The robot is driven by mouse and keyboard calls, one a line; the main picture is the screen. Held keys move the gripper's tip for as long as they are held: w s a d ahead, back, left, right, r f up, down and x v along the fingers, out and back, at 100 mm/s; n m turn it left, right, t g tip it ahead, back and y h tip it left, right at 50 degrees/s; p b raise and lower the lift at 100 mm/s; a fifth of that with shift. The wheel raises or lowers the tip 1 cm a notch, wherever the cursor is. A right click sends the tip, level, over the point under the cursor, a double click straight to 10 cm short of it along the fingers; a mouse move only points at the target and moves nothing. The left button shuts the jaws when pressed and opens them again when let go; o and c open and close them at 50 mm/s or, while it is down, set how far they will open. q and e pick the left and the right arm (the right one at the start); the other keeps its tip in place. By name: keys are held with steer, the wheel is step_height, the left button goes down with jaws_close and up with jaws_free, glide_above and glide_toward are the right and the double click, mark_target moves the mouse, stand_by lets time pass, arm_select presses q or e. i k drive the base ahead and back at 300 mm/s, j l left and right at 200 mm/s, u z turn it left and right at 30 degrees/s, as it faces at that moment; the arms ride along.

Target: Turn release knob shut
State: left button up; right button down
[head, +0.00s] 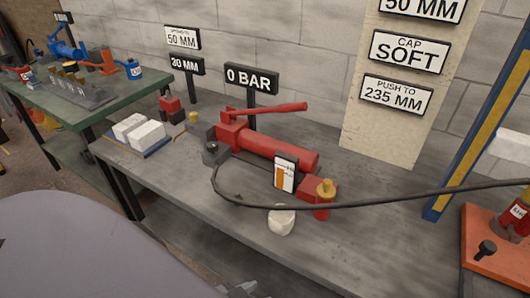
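A red hand pump (275,148) lies on the grey bench, with its red lever (275,112) above the body. A dark knob (211,147) sits at the pump's left end, near where a black hose loops. A sign behind the pump reads 0 BAR (251,78).
The black hose (400,199) crosses the bench to the right. A white lump (281,220) sits near the bench's front edge. White blocks (139,132) lie at the left. A blue and yellow post (480,125) and an orange plate (485,235) with a red cylinder stand at the right.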

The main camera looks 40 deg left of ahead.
mark_target(212, 147)
steer(key=u, duration=1.5)
steer(key=i+j, duration=0.2)
steer(key=j, duration=0.2)
steer(key=i+j+z, duration=0.1)
steer(key=j+z, duration=0.35)
steer(key=i+j, duration=0.05)
steer(key=j, duration=0.05)
